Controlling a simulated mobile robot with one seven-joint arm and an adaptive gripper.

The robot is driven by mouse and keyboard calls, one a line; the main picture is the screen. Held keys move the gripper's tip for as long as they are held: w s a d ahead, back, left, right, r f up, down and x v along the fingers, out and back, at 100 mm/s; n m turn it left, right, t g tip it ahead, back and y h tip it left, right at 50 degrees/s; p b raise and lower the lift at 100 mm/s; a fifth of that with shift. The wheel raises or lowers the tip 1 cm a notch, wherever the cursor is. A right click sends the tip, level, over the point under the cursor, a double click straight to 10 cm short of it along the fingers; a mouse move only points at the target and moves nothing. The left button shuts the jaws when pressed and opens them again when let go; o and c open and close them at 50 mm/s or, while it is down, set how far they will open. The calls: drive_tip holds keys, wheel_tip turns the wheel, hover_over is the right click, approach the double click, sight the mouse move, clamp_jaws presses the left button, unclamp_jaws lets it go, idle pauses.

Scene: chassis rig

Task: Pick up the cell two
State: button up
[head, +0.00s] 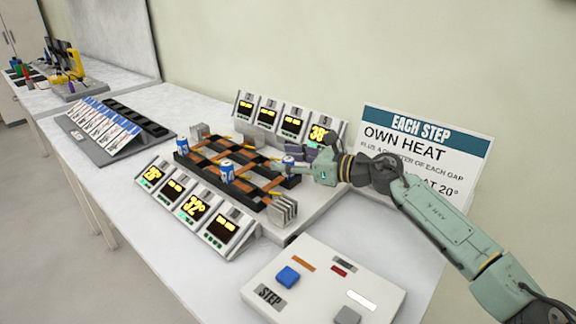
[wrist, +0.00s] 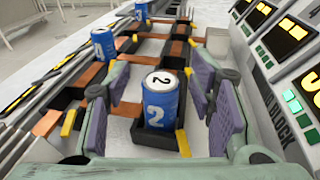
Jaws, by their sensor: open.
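Cell two (wrist: 158,108) is a blue can with a white top and a "2" on its side and lid. It stands upright in a dark socket of the rig. A gap shows between the can and each pad. In the head view cell two (head: 289,162) is at the rig's right end, in front of my gripper (head: 297,168). The pads are hard to make out there.
Two more blue cells, a middle one (head: 227,171) and a far-left one (head: 183,145), stand on the rig of copper bars. Display units (head: 290,117) line both sides. A step panel (head: 325,287) lies in front. A sign (head: 425,150) stands behind my arm.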

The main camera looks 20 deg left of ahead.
drive_tip(key=shift+c, duration=0.2)
clamp_jaws()
idle(0.5)
